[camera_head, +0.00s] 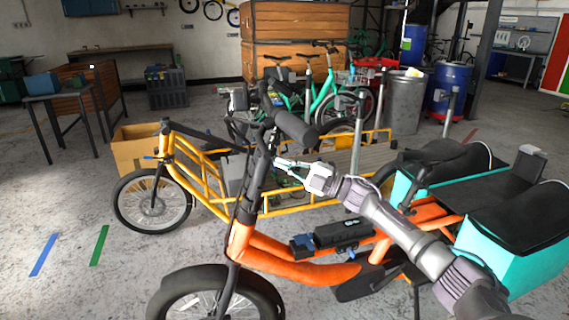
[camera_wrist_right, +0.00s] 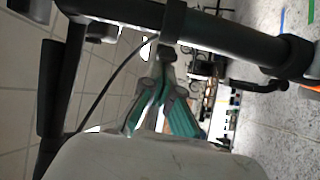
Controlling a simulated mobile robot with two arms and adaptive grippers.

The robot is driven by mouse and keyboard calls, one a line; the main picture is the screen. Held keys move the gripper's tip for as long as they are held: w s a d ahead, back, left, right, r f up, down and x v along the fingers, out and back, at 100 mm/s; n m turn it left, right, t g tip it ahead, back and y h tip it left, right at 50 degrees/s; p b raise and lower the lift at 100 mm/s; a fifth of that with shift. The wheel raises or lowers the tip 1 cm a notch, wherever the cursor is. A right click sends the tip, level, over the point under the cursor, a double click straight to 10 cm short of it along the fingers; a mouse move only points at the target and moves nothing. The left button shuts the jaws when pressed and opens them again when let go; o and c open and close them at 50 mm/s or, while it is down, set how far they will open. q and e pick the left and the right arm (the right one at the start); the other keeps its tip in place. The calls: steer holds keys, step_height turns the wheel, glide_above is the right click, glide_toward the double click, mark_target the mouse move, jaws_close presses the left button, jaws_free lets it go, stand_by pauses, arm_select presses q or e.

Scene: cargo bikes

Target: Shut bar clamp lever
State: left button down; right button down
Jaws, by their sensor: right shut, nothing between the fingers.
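The orange cargo bike (camera_head: 300,262) stands in front of me, with its black steering column (camera_head: 254,185) upright at the front. My right gripper (camera_head: 280,164) is shut and empty, just right of the column, below the handlebar grip (camera_head: 296,128). In the right wrist view, the fingers with teal parts (camera_wrist_right: 164,82) point up at a dark collar (camera_wrist_right: 174,22) around a black tube (camera_wrist_right: 225,36). The collar may be the bar clamp; I cannot make out its lever clearly. I cannot tell whether the fingertips touch it. My left gripper is not in view.
A yellow cargo bike (camera_head: 200,175) stands close behind the orange one. Teal boxes (camera_head: 510,245) with black covers are at the right rear. A thin cable (camera_wrist_right: 105,85) runs left of my fingers. Open concrete floor (camera_head: 65,225) lies to the left.

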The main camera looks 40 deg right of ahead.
steer(key=shift+w+d+r+h, duration=0.1)
steer(key=shift+d+r+h, duration=0.15)
steer(key=shift+d, duration=0.35)
steer(key=f+v, duration=0.1)
steer(key=v, duration=1)
steer(key=shift+s+a, duration=0.2)
steer(key=shift+s, duration=0.2)
steer(key=shift+f, duration=0.1)
